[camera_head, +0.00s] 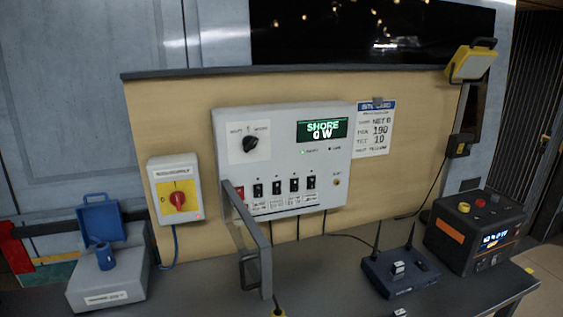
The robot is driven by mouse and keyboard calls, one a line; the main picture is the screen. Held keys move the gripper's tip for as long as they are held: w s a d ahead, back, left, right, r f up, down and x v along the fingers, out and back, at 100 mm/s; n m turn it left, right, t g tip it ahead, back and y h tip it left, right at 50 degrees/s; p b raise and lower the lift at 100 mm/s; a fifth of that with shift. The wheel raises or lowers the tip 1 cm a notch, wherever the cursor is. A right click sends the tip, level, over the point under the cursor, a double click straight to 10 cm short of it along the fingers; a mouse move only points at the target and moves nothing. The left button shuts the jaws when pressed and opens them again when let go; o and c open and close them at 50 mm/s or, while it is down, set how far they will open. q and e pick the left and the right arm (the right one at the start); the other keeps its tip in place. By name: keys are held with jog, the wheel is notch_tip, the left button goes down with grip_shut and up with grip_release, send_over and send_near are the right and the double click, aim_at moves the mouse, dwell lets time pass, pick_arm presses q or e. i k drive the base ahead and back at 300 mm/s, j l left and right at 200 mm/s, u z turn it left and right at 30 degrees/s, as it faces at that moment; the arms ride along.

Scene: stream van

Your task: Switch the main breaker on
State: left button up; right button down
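A pale grey power panel (283,165) is mounted on the tan board. Along its lower part runs a row of switches. A red switch (239,193), which may be the main breaker, is at the left end; I cannot read its label or tell its lever position. Several black breakers (276,187) stand to its right. A grey cover with a handle (263,238) juts out from the panel's lower left, swung open towards me. The panel display (323,129) reads "SHORE 0 W". Neither of my grippers is in view.
A red rotary switch (177,200) on a yellow plate is left of the panel. A grey box with a blue connector (105,257), a router with antennas (400,272) and a dark power unit (472,232) stand on the bench. A card (375,130) hangs at right.

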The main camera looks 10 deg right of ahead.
aim_at(240, 191)
jog(key=j+z, duration=0.1)
jog(key=j, duration=1.25)
jog(key=k, duration=0.05)
